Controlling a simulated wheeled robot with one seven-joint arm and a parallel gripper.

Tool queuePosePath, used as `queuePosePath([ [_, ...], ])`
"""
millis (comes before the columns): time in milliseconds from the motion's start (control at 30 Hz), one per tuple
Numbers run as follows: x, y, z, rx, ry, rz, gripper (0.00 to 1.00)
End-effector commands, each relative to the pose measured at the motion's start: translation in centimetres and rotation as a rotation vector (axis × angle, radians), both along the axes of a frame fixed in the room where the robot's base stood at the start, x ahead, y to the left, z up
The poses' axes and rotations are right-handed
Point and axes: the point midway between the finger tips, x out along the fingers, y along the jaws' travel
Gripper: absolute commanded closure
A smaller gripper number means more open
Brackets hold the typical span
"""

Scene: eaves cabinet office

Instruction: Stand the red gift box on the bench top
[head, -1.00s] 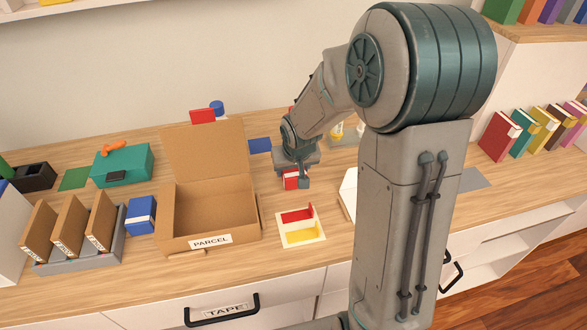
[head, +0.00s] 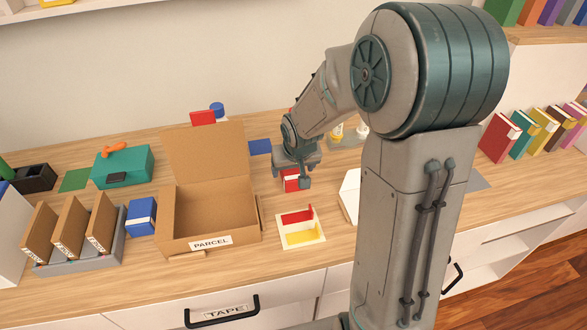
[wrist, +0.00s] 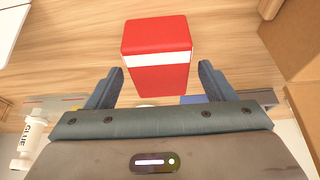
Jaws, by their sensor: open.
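The red gift box (wrist: 156,60) with a white band stands on the wooden bench top (wrist: 75,60). In the head view the red box (head: 290,180) shows partly, behind and below my gripper (head: 293,174). In the wrist view my gripper (wrist: 160,85) is open, with one finger on each side of the box's near end. Gaps show between the fingers and the box, and the fingers do not grip it.
An open cardboard parcel box (head: 210,242) stands to the left. A white tray with red and yellow parts (head: 302,228) lies in front. A white glue bottle (wrist: 30,140) shows at the wrist view's lower left. A blue box (head: 141,215) stands left of the parcel.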

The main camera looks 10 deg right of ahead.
Motion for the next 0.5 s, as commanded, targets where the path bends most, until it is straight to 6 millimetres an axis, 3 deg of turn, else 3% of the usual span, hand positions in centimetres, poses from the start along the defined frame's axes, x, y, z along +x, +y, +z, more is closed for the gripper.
queuePosePath([
  [200, -1.6, -0.1, 4.3, -0.001, -0.005, -0.003, 0.24],
  [500, -3.5, -0.1, 8.6, -0.002, -0.003, -0.001, 0.24],
])
